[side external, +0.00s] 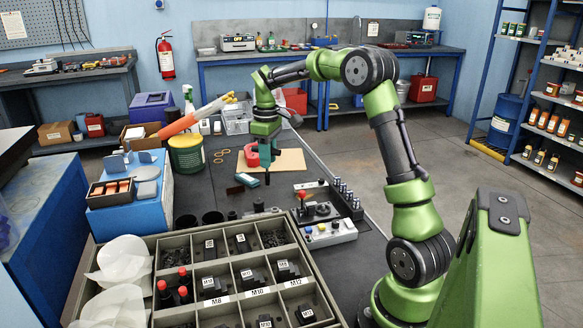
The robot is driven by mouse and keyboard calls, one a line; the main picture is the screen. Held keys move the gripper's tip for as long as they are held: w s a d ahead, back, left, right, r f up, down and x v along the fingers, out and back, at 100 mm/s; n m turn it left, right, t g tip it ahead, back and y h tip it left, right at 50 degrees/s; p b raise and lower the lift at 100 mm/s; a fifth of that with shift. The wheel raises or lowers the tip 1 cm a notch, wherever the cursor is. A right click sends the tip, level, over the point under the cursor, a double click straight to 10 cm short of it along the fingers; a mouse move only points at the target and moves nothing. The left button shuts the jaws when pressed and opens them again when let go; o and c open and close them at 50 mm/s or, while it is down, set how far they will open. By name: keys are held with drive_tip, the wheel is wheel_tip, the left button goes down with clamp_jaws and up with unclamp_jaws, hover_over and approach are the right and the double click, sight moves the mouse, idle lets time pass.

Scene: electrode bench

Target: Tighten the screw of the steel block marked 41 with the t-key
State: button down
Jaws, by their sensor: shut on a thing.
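A grey compartment tray (262,292) in front holds dark blocks with small white labels, such as one block (247,273). Several labels seem to start with M, and I cannot make out a 41. No block screw can be told apart at this size.
A tan board (291,161) and a red curved piece (252,154) lie close by my gripper. A dark rack of upright pieces (347,197) and a grey switch box (330,233) stand to the right. A green tub (187,156) stands left. Some bare bench lies between.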

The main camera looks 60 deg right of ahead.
drive_tip(key=n, duration=0.1)
drive_tip(key=s+n, duration=0.1)
drive_tip(key=shift+d+n, duration=0.1)
drive_tip(key=shift+n, duration=0.2)
drive_tip(key=n, duration=0.2)
drive_tip(key=s+n, duration=0.1)
drive_tip(key=n, duration=0.1)
drive_tip(key=shift+r+n, duration=0.1)
drive_tip(key=shift+n, duration=0.3)
drive_tip(key=n, duration=0.4)
drive_tip(key=shift+s+a+n, duration=0.25)
drive_tip(key=shift+a+n, duration=0.05)
drive_tip(key=shift+a, duration=0.05)
drive_tip(key=shift+s+a+f+n, duration=0.1)
drive_tip(key=shift+a+f+n, duration=0.1)
drive_tip(key=shift+f+n, duration=1.15)
drive_tip(key=shift+w+a+f+n, duration=0.15)
drive_tip(key=shift+f+n, duration=0.35)
drive_tip(key=shift+n, duration=1.6)
drive_tip(key=shift+s+a+f+n, duration=0.2)
drive_tip(key=shift+f+n, duration=0.75)
drive_tip(key=shift+n, duration=0.8)
drive_tip(key=shift+f, duration=0.8)
